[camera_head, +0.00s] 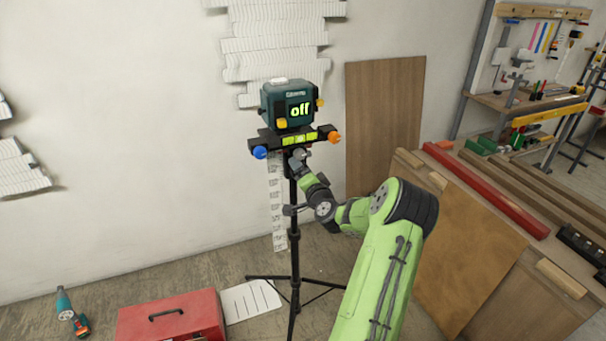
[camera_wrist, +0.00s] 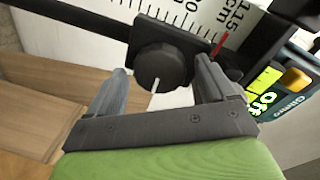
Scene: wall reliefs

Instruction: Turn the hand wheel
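The hand wheel is a round black knob (camera_wrist: 161,67) with a white line on its face, on a black mount in the wrist view. My gripper (camera_wrist: 163,75) is open, with one finger on each side of the knob. I cannot tell whether the fingers touch it. In the head view my gripper (camera_head: 299,158) is at the front of the tripod mast, just below the level bar (camera_head: 297,140), and it hides the knob. A dark teal device (camera_head: 290,95) on top shows "off" in green.
A scale strip (camera_wrist: 190,15) with a red pointer (camera_wrist: 220,43) runs behind the knob. The black tripod (camera_head: 294,270) stands on the floor before a wall with white reliefs. A red toolbox (camera_head: 170,318) and drill (camera_head: 70,312) lie left; wood panels (camera_head: 385,120) stand right.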

